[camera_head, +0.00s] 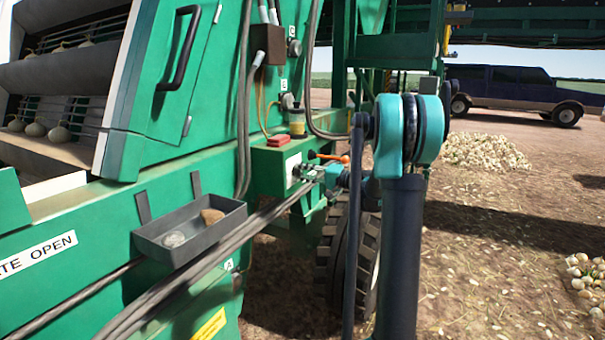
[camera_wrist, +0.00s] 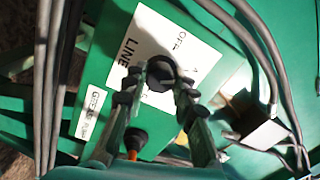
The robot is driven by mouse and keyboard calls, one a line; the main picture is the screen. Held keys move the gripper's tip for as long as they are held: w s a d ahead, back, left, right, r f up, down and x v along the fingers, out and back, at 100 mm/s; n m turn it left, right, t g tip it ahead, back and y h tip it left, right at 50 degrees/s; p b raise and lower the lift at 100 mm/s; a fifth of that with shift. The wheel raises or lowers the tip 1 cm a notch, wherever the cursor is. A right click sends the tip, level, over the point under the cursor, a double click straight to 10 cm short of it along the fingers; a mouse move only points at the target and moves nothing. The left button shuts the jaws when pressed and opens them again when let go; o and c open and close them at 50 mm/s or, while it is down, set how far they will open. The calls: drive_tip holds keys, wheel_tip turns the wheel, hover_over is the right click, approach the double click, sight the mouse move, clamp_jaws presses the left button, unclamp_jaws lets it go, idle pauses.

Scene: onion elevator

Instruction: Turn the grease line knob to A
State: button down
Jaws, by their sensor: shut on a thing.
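The knob (camera_wrist: 161,70) is dark and round, on a white plate (camera_wrist: 150,35) lettered "OFF" and "LINE" in the wrist view. An "A" stands near the knob on the plate. My gripper (camera_wrist: 160,82) has one finger on each side of the knob and is shut on it. No pointer on the knob can be made out. In the head view the white plate (camera_head: 292,168) is on the green machine, with my gripper (camera_head: 307,172) in front of it; the knob is too small to tell there.
An orange-tipped lever (camera_head: 333,157) is just beside my gripper, also in the wrist view (camera_wrist: 135,141). Grey hoses (camera_wrist: 264,50) run close by the plate. A grey tray (camera_head: 190,232) juts out at the left. Open ground with onions (camera_head: 485,152) lies to the right.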

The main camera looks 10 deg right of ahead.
idle(0.3)
drive_tip(key=c, duration=1.2)
unclamp_jaws()
drive_tip(key=shift+d, duration=0.1)
drive_tip(key=v, duration=1.2)
